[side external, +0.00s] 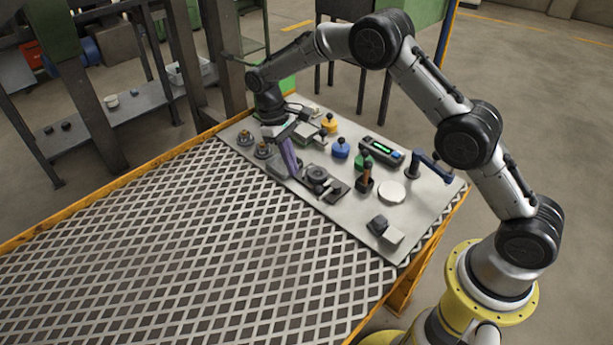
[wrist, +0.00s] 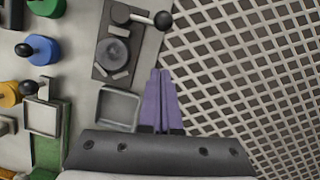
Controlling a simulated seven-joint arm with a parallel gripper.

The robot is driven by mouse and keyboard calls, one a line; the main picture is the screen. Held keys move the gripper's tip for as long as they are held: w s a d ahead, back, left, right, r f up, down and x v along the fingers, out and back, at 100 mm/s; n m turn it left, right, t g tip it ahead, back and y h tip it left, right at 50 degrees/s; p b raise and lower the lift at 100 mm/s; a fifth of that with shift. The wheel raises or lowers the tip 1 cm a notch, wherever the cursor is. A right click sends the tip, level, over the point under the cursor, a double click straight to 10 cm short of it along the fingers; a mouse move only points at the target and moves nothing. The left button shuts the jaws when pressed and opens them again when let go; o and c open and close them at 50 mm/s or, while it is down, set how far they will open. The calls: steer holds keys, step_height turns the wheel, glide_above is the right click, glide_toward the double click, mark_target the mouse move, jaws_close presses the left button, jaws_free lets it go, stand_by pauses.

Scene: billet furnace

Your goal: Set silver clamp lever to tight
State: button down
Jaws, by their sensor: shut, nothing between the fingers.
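A dark clamp plate with a round chuck (wrist: 113,50) lies on the panel; it also shows in the side view (side external: 317,176). A short silver lever (wrist: 142,17) runs from a dark pivot at the plate's far end to a black ball knob (wrist: 162,20), which points right in the wrist view. I take this as the clamp lever; its markings are not readable. My gripper (wrist: 160,75) has purple fingers, shut and empty, pointing down. In the side view my gripper (side external: 292,172) is beside the clamp plate, apart from the lever.
A grey square tray (wrist: 118,105) lies left of my fingers. Blue (side external: 340,148) and yellow (side external: 329,124) knobs, an orange-handled lever (side external: 366,174), a blue crank (side external: 434,166) and a display box (side external: 382,151) crowd the panel. The mesh tabletop (side external: 190,240) is clear.

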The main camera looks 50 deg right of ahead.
steer(key=shift+s+d+f, duration=0.15)
steer(key=shift+s+f, duration=0.2)
steer(key=shift+s, duration=0.35)
steer(key=shift+s+d+f, duration=0.15)
steer(key=shift+s+f, duration=0.2)
steer(key=shift+s, duration=0.4)
steer(key=shift+s+d+f, duration=0.15)
steer(key=shift+s+f, duration=0.2)
steer(key=shift+s, duration=0.35)
steer(key=shift+s+a, duration=0.1)
steer(key=shift+s+n, duration=0.15)
steer(key=shift+n, duration=0.25)
